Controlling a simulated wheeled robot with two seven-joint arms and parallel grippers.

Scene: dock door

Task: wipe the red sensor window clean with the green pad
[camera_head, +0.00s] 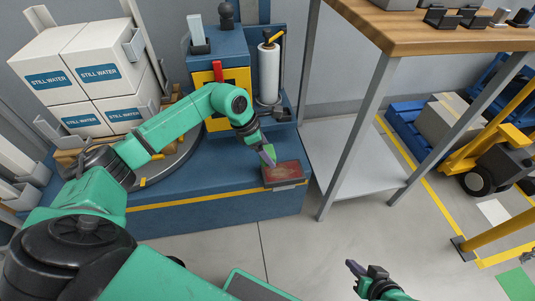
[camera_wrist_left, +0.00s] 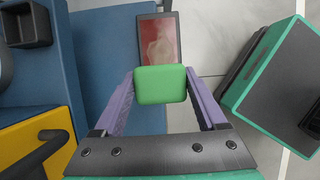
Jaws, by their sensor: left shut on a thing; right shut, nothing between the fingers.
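The red sensor window (camera_head: 283,174) lies face up in a dark frame at the right end of the blue base. In the left wrist view the red window (camera_wrist_left: 168,50) carries a pale, whitish smear. My left gripper (camera_head: 268,157) is shut on the green pad (camera_wrist_left: 160,85), held between its purple fingers. The pad is at the near end of the window, partly covering it in the wrist view; I cannot tell whether it touches. My right gripper (camera_head: 356,267) is shut and empty, low over the floor, away from the window.
A blue and yellow cabinet (camera_head: 219,50) and a white film roll (camera_head: 268,73) stand behind the window. White boxes (camera_head: 97,72) are stacked on the turntable at left. A wood-topped table (camera_head: 430,30) with metal legs stands close on the right. Open floor lies in front.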

